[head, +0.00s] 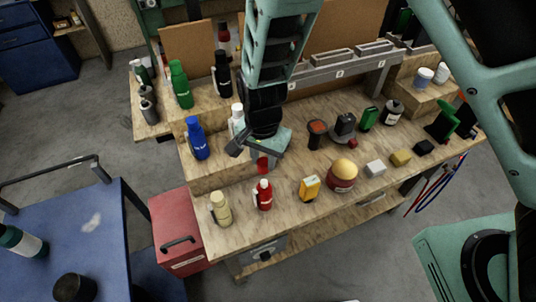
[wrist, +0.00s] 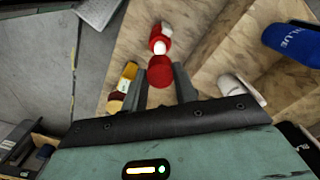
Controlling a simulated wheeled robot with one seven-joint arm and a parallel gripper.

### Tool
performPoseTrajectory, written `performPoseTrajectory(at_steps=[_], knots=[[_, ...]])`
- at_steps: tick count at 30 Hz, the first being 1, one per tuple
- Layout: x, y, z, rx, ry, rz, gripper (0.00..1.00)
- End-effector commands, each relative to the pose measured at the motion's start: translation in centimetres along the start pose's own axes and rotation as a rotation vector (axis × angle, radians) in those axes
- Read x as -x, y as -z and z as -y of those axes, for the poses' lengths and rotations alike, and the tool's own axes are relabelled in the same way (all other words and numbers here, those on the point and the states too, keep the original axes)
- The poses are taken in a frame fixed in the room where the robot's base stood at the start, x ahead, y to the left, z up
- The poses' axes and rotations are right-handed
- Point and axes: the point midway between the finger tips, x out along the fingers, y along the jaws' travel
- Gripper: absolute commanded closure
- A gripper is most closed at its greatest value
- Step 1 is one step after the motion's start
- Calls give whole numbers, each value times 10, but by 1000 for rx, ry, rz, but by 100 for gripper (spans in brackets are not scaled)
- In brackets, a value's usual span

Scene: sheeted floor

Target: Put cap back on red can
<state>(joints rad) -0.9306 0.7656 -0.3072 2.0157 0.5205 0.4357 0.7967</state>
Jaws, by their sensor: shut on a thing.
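The red can (head: 264,195) stands upright near the front edge of the workbench, with a pale nozzle on top and no cap on it. It also shows in the wrist view (wrist: 166,28), with its white nozzle facing the camera. My gripper (head: 259,153) is above and slightly behind the can. It is shut on the red cap (head: 262,163). In the wrist view, the cap (wrist: 160,73) sits between the two fingers of my gripper (wrist: 161,84), just short of the nozzle in the picture. The cap and can look apart.
A blue can (head: 197,139) and a white can (head: 237,119) stand on the raised step behind. A yellow-topped round item (head: 343,176) is farther right.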

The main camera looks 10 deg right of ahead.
Motion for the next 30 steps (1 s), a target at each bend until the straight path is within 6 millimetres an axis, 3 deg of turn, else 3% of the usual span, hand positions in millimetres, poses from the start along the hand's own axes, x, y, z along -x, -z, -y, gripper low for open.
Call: performPoseTrajectory(at_steps=[18, 30], knots=[[-58, 0, -1, -1, -2, 0, 96], [-66, 0, 0, 0, 0, 0, 96]])
